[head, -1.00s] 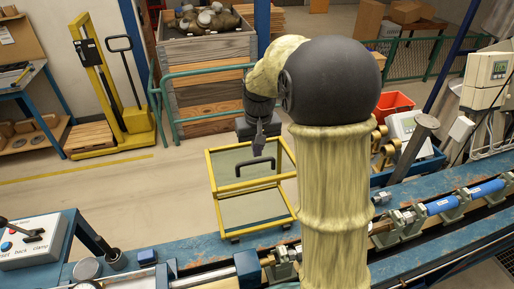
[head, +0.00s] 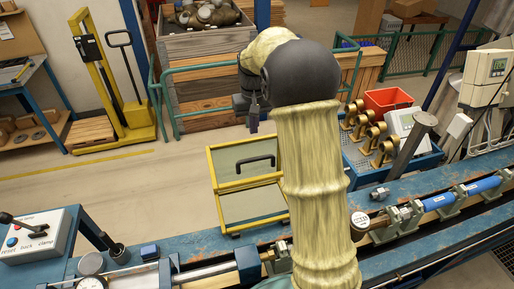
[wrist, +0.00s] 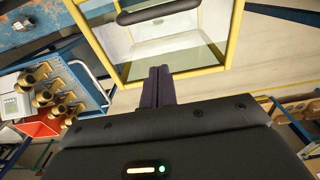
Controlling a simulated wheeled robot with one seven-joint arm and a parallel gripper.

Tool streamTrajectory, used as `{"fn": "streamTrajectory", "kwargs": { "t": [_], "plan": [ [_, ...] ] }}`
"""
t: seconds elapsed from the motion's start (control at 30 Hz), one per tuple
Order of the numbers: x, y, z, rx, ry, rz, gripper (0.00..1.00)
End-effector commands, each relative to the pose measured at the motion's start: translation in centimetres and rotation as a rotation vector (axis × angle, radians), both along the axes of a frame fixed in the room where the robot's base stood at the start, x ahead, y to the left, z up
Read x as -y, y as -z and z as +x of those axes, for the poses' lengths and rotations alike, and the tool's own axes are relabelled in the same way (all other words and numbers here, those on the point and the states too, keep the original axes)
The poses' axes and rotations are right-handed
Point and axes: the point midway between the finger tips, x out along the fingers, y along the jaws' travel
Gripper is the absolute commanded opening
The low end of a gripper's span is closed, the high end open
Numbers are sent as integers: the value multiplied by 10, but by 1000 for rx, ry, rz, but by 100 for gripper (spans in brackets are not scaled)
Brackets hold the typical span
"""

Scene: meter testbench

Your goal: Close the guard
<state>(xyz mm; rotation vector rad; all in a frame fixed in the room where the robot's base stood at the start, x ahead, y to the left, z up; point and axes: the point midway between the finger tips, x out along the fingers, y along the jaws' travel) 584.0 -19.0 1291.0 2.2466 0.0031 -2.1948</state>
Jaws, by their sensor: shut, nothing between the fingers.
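The guard (head: 235,187) is a yellow frame with clear panels, standing at the far side of the blue bench, open and away from the row of meters. Its black handle (head: 256,160) is on the upper panel. My gripper (head: 254,120) is shut and empty, beyond and above the guard's top edge, apart from the handle. In the wrist view the dark fingertips (wrist: 161,72) are together near the guard's yellow bar, and the guard (wrist: 236,35) fills the upper middle. The handle (wrist: 158,11) shows at the top there. I cannot tell whether the fingers touch the frame.
The bench (head: 205,242) carries a clamp control box (head: 37,238) at left and blue meters (head: 484,186) at right. A blue crate with brass meters (head: 378,140) stands behind the bench. A wooden bin (head: 205,65) is further back. Floor left of the guard is clear.

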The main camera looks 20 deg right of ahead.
Motion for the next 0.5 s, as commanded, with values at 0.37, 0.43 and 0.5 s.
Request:
{"fn": "streamTrajectory", "kwargs": {
  "t": [0.37, 0.43, 0.5],
  "plan": [
    [0, 64, 1, -5, 0, 0, 0],
    [0, 76, 0, -6, 0, 0, 0],
    [0, 70, -8, -1, 0, 0, 0]
  ]
}}
